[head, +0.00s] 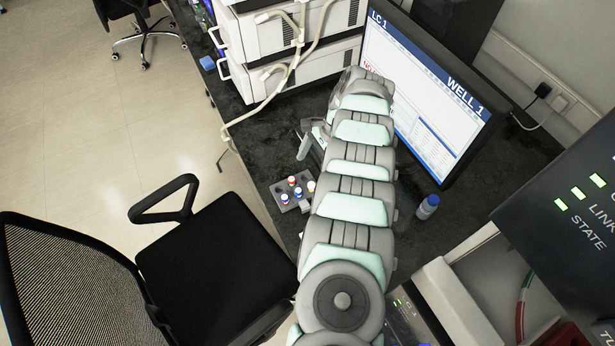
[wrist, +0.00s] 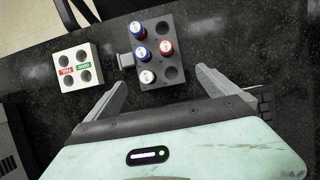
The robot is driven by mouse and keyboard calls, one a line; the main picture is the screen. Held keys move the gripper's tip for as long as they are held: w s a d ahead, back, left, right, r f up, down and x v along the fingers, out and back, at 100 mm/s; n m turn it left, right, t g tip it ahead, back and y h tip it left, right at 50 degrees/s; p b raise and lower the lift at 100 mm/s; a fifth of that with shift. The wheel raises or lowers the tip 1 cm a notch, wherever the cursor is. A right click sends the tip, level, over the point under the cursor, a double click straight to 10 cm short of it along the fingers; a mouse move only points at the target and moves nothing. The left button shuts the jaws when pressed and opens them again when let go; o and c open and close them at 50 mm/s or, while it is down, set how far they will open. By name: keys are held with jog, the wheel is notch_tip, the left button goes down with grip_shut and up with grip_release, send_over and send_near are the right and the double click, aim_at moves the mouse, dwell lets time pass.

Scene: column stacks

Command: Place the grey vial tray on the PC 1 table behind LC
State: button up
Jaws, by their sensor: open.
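The grey vial tray (wrist: 176,62) lies on the dark speckled bench, with several red, blue and white capped vials in it and some empty holes. A small grey tab sticks out on its left in the wrist view. In the head view the tray (head: 283,189) is left of my arm, near the bench edge, partly hidden by the arm. My gripper (wrist: 160,80) is open, its two fingers apart and pointing toward the tray, which lies between and beyond their tips. It appears empty. In the head view one finger (head: 303,148) shows; the rest is mostly hidden.
A white rack (wrist: 83,66) with red and green labels is left of the tray. White stacked instruments (head: 290,45) stand behind; a black chair (head: 210,260) is left.

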jog(key=s+b+v, duration=0.1)
jog(key=b+v, duration=0.1)
jog(key=v, duration=0.4)
jog(key=shift+w+r, duration=0.25)
jog(key=shift+w, duration=0.25)
jog(key=p, duration=0.3)
send_over(306, 183)
jog(key=w+d, duration=0.1)
jog(key=d, duration=0.1)
jog(key=f, duration=0.6)
jog(key=shift+w+d+f, duration=0.15)
jog(key=shift+w, duration=0.05)
jog(key=x, duration=0.2)
jog(key=b+x, duration=0.2)
jog(key=x, duration=0.1)
jog(key=shift+s+d+f, duration=0.15)
jog(key=shift+s+f, duration=0.2)
jog(key=shift+w+r, duration=0.1)
